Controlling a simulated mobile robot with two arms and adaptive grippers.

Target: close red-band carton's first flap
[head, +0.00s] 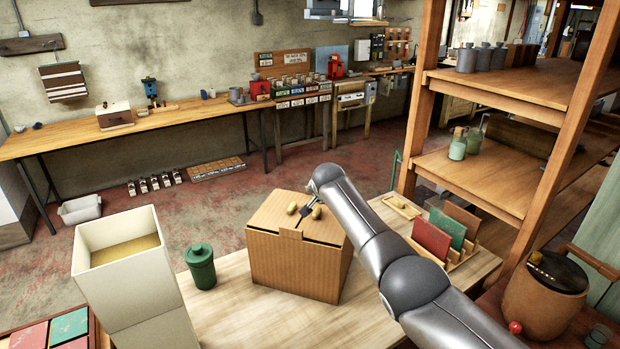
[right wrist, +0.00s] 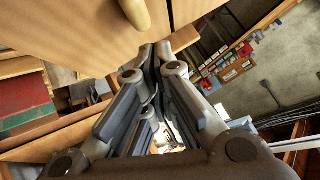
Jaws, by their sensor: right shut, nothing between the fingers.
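A brown cardboard carton (head: 295,265) stands on the light wooden table, and I see no red band on its visible sides. Its top looks mostly covered by flat panels (head: 268,212), with a small tab at the front edge. Two tan knobs (head: 292,209) sit on the top; one tan knob (right wrist: 135,12) also shows in the right wrist view. My right gripper (head: 304,215) is over the carton top, between the knobs, shut and empty. In the right wrist view its fingertips (right wrist: 157,55) are close to the carton's panel (right wrist: 75,30); contact is unclear. My left gripper is out of view.
A green lidded canister (head: 200,267) and a tall open cream box (head: 120,255) stand left of the carton. A rack with red and green boards (head: 440,238) stands to the right, beside wooden shelving (head: 490,185). Bare table (head: 250,325) lies in front of the carton.

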